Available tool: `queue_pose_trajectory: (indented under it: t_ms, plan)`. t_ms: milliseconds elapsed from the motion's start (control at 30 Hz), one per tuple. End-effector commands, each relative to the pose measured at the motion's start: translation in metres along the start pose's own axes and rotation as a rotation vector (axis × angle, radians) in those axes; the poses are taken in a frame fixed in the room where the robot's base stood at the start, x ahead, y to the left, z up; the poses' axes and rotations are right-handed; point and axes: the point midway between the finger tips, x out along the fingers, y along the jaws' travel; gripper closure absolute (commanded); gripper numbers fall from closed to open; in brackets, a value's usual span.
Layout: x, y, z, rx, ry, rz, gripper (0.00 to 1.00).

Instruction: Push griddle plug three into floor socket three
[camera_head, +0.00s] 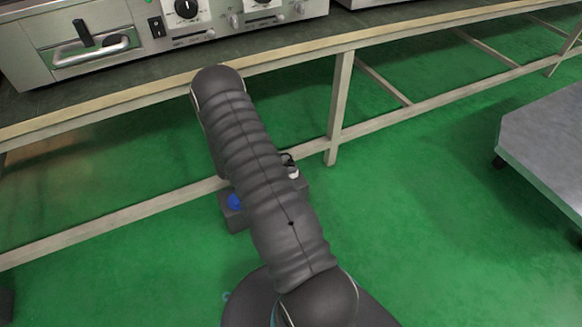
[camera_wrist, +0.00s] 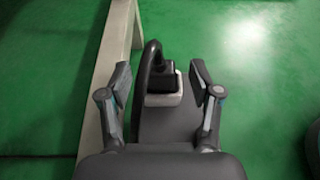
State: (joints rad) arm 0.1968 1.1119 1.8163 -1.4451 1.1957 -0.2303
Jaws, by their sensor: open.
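A black plug (camera_wrist: 158,74) with a thick black cable sits at a pale square socket (camera_wrist: 163,99) on a dark grey floor box (camera_wrist: 148,124). I cannot tell how deep the plug sits, and no number is readable. My gripper (camera_wrist: 161,77) is open, with one finger on each side of the plug and visible gaps between. In the head view my arm hides the gripper and most of the box. The box's left part (camera_head: 233,218) with a blue socket (camera_head: 236,202) shows left of the arm. The plug and pale socket (camera_head: 293,172) peek out at its right.
A long bench with a beige edge (camera_head: 420,32) carries steel griddles (camera_head: 185,25) with knobs. Its leg (camera_head: 340,105) and low rail (camera_head: 120,218) stand close to the box. A grey wheeled table (camera_head: 550,140) is at the right. Green floor (camera_head: 430,240) is clear between.

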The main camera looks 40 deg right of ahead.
Motion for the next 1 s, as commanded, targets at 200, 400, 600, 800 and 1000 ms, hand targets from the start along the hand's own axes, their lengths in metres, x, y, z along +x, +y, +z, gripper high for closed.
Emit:
queue_pose_trajectory:
  t_ms: [200,400,600,800,1000]
  plan:
    - [0.02,0.0,0.0,0.0,0.0,0.0,0.36]
    - [0.02,0.0,0.0,0.001,0.0,0.001,0.44]
    - [0.019,0.0,0.0,0.001,0.0,0.001,0.94]
    - [0.019,0.0,0.0,0.001,0.0,0.0,1.0]
    - [0.018,0.001,0.003,0.001,0.0,0.001,1.0]
